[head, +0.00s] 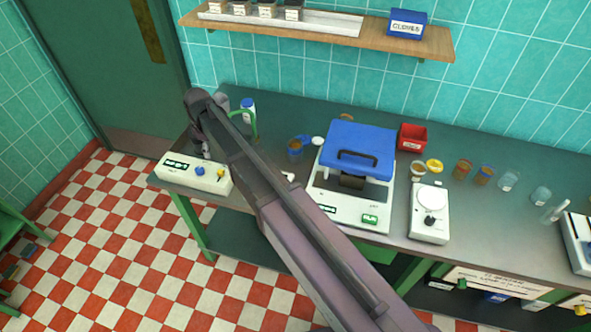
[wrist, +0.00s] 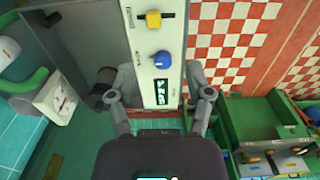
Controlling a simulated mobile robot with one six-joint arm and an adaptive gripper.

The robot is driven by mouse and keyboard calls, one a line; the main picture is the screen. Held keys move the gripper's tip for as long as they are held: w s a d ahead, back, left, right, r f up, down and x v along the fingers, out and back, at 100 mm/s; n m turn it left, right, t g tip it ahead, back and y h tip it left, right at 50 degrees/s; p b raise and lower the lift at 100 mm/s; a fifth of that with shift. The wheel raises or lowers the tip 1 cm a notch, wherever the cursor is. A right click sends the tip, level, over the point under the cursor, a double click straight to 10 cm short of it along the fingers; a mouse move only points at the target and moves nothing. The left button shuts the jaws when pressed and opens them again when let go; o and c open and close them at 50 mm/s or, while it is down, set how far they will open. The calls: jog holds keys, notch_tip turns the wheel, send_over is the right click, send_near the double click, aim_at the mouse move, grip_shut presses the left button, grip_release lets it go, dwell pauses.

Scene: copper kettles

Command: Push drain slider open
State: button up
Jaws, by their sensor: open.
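The drain slider appears to be the yellow knob (wrist: 153,19) in a dark slot near the top of the white control box (wrist: 150,85) in the wrist view. More of the slot shows to the knob's right than to its left. The yellow knob (head: 220,173) is at the right end of the box (head: 175,177) in the head view. A blue round knob (wrist: 160,59) sits between it and a green display (wrist: 161,92). My gripper (wrist: 160,75) is open and empty, its fingers either side of the box's display end, apart from the yellow knob. In the head view my gripper (head: 200,138) is behind the box, partly hidden.
The box stands at the left front edge of the grey bench (head: 245,195). Checkered floor (head: 150,250) lies below the edge.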

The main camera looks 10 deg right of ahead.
jog(key=s+d+f+m+b, duration=0.1)
jog(key=s+d+m, duration=0.3)
jog(key=d, duration=0.9)
jog(key=s+d+f+m+b, duration=0.1)
jog(key=s+d+m, duration=0.4)
jog(key=s+d, duration=0.3)
jog(key=shift+s+d+b, duration=0.15)
jog(key=shift+d+b, duration=0.2)
jog(key=shift+d, duration=2.05)
jog(key=w+a+r+n+p, duration=0.1)
jog(key=w+a+n, duration=0.3)
jog(key=a, duration=0.8)
jog(key=w+a+r+n+p, duration=0.2)
jog(key=w+a+n, duration=0.3)
jog(key=w+a, duration=0.4)
jog(key=a, duration=0.4)
jog(key=shift+a+r, duration=0.2)
jog(key=shift+a, duration=0.05)
jog(key=shift+w+f, duration=0.1)
jog(key=shift+f, duration=0.1)
